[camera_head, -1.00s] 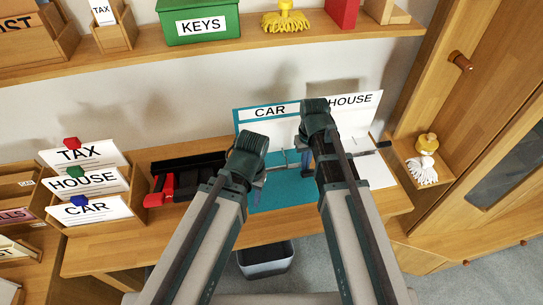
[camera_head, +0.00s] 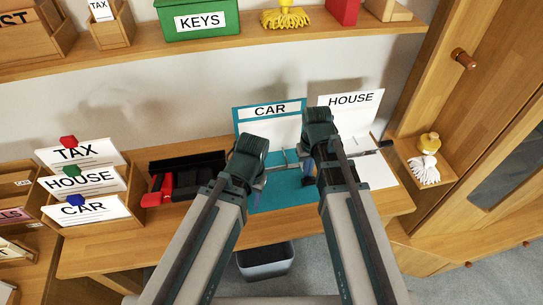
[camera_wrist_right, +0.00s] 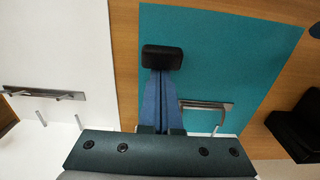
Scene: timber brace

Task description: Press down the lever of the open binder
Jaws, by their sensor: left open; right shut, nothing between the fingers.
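The teal CAR binder (camera_head: 270,125) lies open on the desk, its labelled cover upright at the back. Its metal ring mechanism (camera_head: 280,160) shows between my grippers, and also in the right wrist view (camera_wrist_right: 205,105). In that view a black block (camera_wrist_right: 162,58), apparently the lever's handle, sits at the tips of my right gripper (camera_wrist_right: 161,75). The fingers are shut and empty, over the teal page; I cannot tell whether they touch the block. The lever's arm is hidden behind them. My left gripper (camera_head: 258,188) is open over the binder's left side, its fingers mostly hidden.
The white HOUSE binder (camera_head: 351,99) stands open at the right, with its own metal mechanism (camera_wrist_right: 45,95). A card box (camera_head: 85,182) stands further left. A wooden cabinet (camera_head: 500,130) bounds the right.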

